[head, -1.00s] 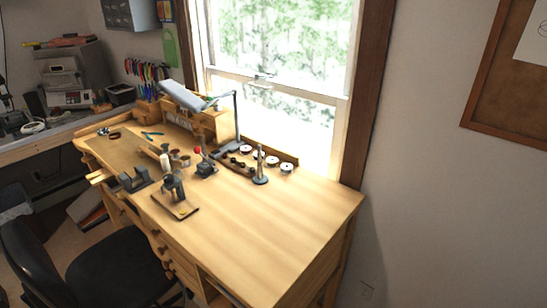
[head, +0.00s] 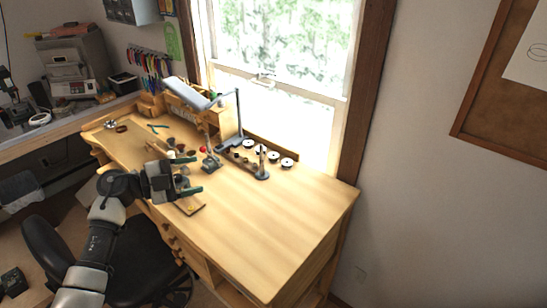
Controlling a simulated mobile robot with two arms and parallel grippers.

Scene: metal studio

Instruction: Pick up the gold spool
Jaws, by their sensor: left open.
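A row of several small spools (head: 274,156) stands on the wooden workbench (head: 270,215) near its back edge, below the window. They look pale with dark centres, and I cannot tell from their colour which one is gold. My left gripper (head: 193,175) is over the front left part of the bench, to the left of the spools and well apart from them. Its fingers are spread, pointing right, with nothing seen between them. It hides some of the small tools behind it. My right gripper is not in view.
A grey desk lamp (head: 238,118) stands behind the tools. A dark stand with a post (head: 262,165) is just in front of the spools. The right half of the bench is clear. A black chair (head: 140,265) stands in front.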

